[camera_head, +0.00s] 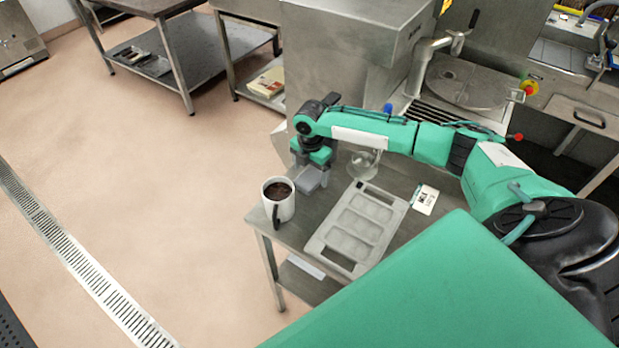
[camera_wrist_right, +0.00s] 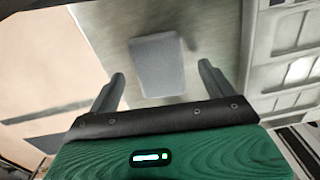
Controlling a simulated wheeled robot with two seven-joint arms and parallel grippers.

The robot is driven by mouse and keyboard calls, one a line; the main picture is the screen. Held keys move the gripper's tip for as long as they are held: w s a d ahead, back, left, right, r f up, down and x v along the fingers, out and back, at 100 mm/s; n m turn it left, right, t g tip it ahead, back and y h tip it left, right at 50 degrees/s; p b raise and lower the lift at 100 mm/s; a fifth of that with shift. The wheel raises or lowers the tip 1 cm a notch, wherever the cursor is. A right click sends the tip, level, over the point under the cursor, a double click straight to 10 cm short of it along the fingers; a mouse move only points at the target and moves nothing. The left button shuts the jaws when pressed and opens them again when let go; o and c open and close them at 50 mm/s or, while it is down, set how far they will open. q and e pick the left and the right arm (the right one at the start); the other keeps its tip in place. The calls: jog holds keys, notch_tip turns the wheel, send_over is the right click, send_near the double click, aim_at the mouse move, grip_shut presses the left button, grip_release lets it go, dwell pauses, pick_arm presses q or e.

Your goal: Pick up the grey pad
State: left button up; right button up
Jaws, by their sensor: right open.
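The grey pad (camera_head: 307,182) is a small rounded block at the back left of the steel table, partly hidden by my right gripper (camera_head: 312,166). In the right wrist view the pad (camera_wrist_right: 158,65) lies flat ahead of my right gripper (camera_wrist_right: 160,82), roughly centred between its two fingers. The fingers are spread wide and empty, with a gap on either side of the pad. Whether the fingertips are level with the pad or above it I cannot tell. My left gripper is not in view.
A white mug (camera_head: 285,207) with dark contents stands left of the pad, near the table edge. A grey mould tray (camera_head: 318,243) lies to the right, with a clear glass (camera_head: 362,162) behind it. A white card (camera_head: 425,199) lies beyond the tray.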

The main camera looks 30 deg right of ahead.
jog(key=shift+f, duration=1)
jog(key=c, duration=1.1)
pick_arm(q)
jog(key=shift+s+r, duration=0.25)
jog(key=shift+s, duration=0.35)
pick_arm(e)
jog(key=shift+o, duration=0.2)
